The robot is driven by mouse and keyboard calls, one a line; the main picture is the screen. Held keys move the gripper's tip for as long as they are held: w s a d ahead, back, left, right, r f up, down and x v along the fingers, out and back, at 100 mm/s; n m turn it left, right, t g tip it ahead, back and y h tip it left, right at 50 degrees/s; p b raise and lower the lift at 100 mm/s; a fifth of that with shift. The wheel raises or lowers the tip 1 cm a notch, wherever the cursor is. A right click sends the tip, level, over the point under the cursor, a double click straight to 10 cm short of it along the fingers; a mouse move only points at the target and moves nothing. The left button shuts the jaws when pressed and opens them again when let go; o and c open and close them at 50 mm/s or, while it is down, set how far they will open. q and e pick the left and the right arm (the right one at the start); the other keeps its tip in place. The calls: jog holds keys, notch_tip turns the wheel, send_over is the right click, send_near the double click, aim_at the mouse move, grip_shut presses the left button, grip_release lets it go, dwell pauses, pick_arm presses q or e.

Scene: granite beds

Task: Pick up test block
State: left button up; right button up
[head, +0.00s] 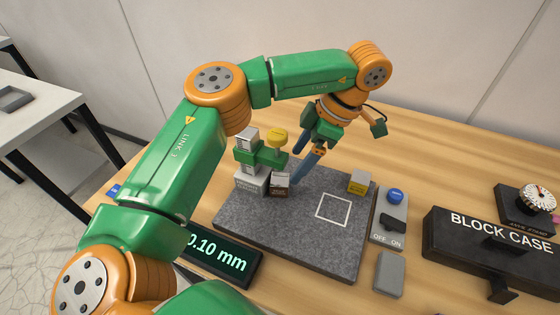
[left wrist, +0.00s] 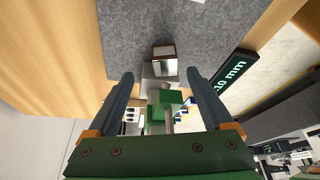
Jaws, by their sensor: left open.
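A small block with a silver top and a brown labelled front (head: 280,184) sits on the grey granite plate (head: 290,235), close against the foot of a green gauge stand (head: 262,157). It seems to be the test block, but its label is too small to read. In the left wrist view the block (left wrist: 163,50) lies just beyond the fingertips, roughly centred between them. My left gripper (head: 305,168) is open and empty, above the plate just right of the stand; its fingers (left wrist: 160,76) also show spread in the wrist view. My right gripper is not in view.
A switch box (head: 389,219) and black block case (head: 490,245) are right. A display (head: 222,256) is front left. The plate's middle is clear.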

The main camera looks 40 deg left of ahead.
aim_at(280, 185)
pick_arm(q)
jog(key=shift+s+f, duration=0.8)
jog(key=shift+f, duration=0.2)
jog(key=x, duration=0.2)
jog(key=w+p+x, duration=0.1)
jog(key=x, duration=0.1)
jog(key=shift+s+a+f, duration=0.1)
jog(key=shift+f, duration=0.15)
jog(key=shift+s+r, duration=0.15)
jog(key=c, duration=0.6)
grip_shut()
